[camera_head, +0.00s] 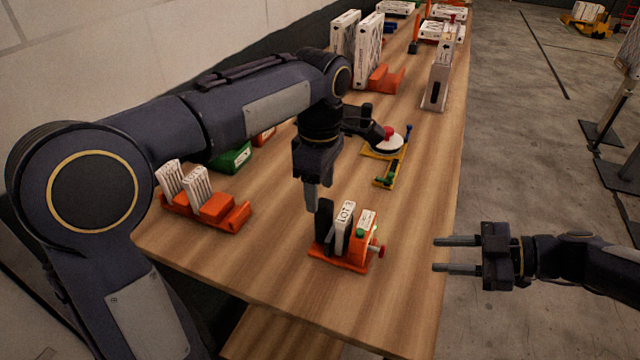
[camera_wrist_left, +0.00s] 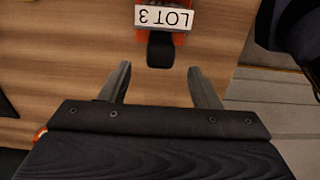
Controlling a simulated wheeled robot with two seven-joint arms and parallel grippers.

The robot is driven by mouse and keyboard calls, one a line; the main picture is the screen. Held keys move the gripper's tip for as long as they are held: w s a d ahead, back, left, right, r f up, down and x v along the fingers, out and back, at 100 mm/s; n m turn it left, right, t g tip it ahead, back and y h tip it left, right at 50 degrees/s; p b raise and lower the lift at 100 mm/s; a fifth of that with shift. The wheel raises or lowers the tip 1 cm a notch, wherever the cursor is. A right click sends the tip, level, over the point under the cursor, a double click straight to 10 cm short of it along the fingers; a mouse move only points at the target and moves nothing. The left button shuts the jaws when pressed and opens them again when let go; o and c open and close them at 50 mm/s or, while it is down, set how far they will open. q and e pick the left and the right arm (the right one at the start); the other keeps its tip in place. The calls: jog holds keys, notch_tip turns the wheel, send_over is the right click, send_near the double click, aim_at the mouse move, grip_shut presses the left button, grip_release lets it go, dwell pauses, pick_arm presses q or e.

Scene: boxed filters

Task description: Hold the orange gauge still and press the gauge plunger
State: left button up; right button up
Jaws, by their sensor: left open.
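The orange gauge (camera_head: 362,232) stands near the front right of the table, with a white LOT 3 card and a black upright block on its left part. Its red plunger knob (camera_head: 378,251) sticks out to the right. My left gripper (camera_head: 316,205) is open, pointing down just behind and left of the gauge. In the left wrist view the LOT 3 card (camera_wrist_left: 162,18) and black block lie just beyond and between the open fingertips (camera_wrist_left: 160,72), with nothing gripped. My right gripper (camera_head: 437,254) is open and empty, facing the plunger from the right, apart from it.
An orange holder (camera_head: 240,216) with white filters is at the left. A yellow fixture with a white disc (camera_head: 383,147) lies behind the gauge. Boxed filters (camera_head: 368,50) stand further back.

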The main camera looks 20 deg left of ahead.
aim_at(321, 215)
pick_arm(q)
notch_tip(321, 215, down, 8)
jog(key=shift+d+r, duration=0.1)
jog(key=shift+r, duration=0.05)
dwell(0.3)
grip_shut()
dwell(0.4)
pick_arm(e)
grip_shut()
dwell(1.6)
